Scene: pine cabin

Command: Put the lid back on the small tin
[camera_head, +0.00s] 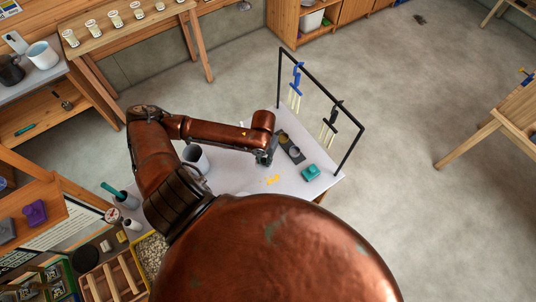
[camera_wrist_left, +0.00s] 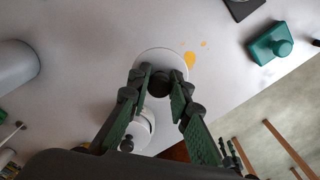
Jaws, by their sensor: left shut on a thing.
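My left gripper (camera_head: 265,162) reaches down over the pale tabletop. In the left wrist view its green-padded fingers (camera_wrist_left: 161,90) are closed around a dark knob on a white round lid (camera_wrist_left: 160,62). I cannot tell whether the lid is clear of what lies under it. A second white round piece (camera_wrist_left: 144,124), with a small dark knob beside it, sits lower in the wrist view, partly hidden by the left finger. I cannot tell whether it is the small tin. My own arm hides this spot in the head view. My right gripper is not in view.
A grey canister (camera_head: 196,158) stands left of the gripper. A dark tray (camera_head: 283,139) and a teal block with a knob (camera_head: 311,173) lie to the right. Yellow spots (camera_head: 272,180) mark the table. A black rack (camera_head: 320,82) with hanging tools stands along the far right edge.

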